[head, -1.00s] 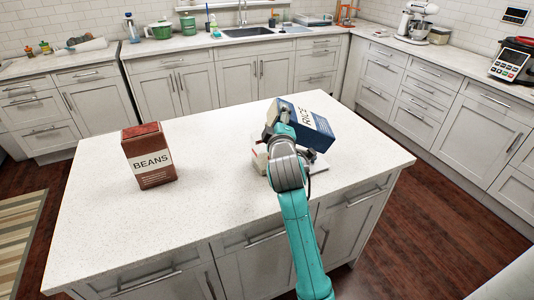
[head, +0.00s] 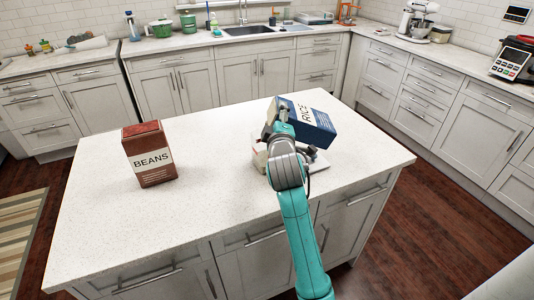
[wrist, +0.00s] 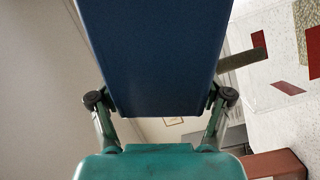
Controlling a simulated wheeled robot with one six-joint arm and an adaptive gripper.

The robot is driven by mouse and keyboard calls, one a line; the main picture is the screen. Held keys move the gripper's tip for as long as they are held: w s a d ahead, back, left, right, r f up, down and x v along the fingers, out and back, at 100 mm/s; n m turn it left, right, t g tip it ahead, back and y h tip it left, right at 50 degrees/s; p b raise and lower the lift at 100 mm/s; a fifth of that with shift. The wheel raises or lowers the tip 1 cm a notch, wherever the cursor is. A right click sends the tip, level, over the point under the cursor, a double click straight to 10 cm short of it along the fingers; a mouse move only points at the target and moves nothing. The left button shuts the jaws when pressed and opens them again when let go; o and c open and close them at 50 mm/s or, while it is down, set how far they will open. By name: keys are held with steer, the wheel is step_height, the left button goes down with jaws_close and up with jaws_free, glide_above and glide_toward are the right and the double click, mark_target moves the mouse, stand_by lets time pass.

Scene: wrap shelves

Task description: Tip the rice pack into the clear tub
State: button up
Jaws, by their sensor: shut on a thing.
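The rice pack (head: 318,124) is a blue box with a white RICE label, held tilted above the right part of the island. My gripper (head: 281,116) is shut on it. In the wrist view the pack's plain blue face (wrist: 155,50) fills the middle between my fingers (wrist: 160,102). No spilling rice shows.
A brown BEANS box (head: 151,155) stands upright on the left of the island (head: 215,185). A pale item with red (head: 260,157) and a flat white item (head: 318,164) lie partly hidden beside my wrist. The counter between is clear.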

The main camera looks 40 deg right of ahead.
mark_target(300, 114)
steer(key=shift+w+a+n, duration=0.15)
steer(key=shift+a+n, duration=0.05)
steer(key=shift+n, duration=0.6)
steer(key=shift+w+a+n, duration=0.1)
steer(key=shift+a+n, duration=0.05)
steer(key=shift+n, duration=0.65)
stand_by(2.7)
steer(key=shift+r, duration=0.1)
stand_by(0.4)
